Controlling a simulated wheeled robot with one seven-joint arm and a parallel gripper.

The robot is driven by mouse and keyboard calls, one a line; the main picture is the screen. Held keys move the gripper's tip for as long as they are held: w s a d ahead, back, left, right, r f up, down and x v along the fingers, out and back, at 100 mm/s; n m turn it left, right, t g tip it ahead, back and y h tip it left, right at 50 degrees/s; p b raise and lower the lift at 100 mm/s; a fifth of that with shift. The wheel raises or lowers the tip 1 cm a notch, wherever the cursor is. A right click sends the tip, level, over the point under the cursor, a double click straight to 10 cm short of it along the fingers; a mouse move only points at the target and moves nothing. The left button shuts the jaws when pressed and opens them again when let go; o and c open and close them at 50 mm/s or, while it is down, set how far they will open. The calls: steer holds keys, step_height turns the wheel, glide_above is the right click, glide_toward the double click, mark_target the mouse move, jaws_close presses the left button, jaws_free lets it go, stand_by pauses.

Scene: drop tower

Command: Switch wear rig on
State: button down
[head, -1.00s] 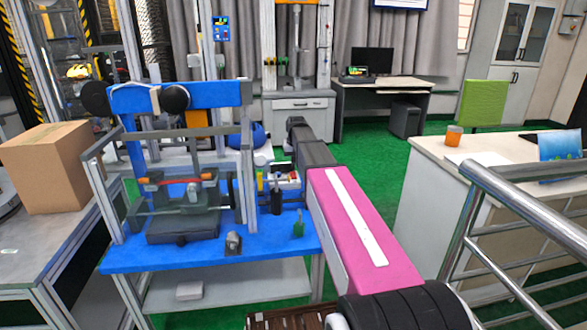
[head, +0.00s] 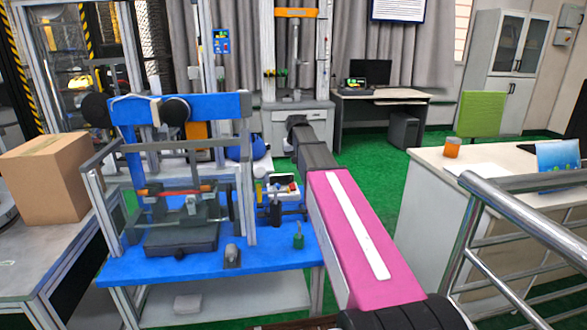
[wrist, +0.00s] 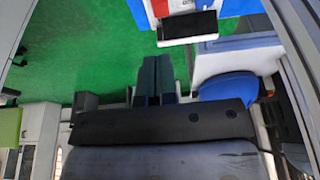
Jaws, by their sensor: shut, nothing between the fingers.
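The wear rig (head: 185,205) stands on a blue-topped bench (head: 160,270) at the left in the head view. It has a blue beam with black wheels above a grey bed with an orange-red bar. A small white control box (head: 284,183) with red and black parts sits at the bench's right rear. A white, red and blue box with a black front (wrist: 187,27) shows at the top of the wrist view; it looks like the same box. My gripper (wrist: 154,62) has its two dark fingers together and empty, apart from that box. In the head view my arm hides the fingers.
A cardboard box (head: 45,178) sits on the left table. A white counter (head: 420,200) and a metal railing (head: 466,240) stand at the right. Green floor (head: 365,165) lies open between bench and counter. A green bottle (head: 298,236) stands on the bench's right edge.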

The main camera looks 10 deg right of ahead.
mark_target(292, 185)
steer(key=shift+w+r+t, duration=0.1)
steer(key=shift+w+t, duration=0.2)
steer(key=shift+w, duration=0.1)
steer(key=x, duration=1.4)
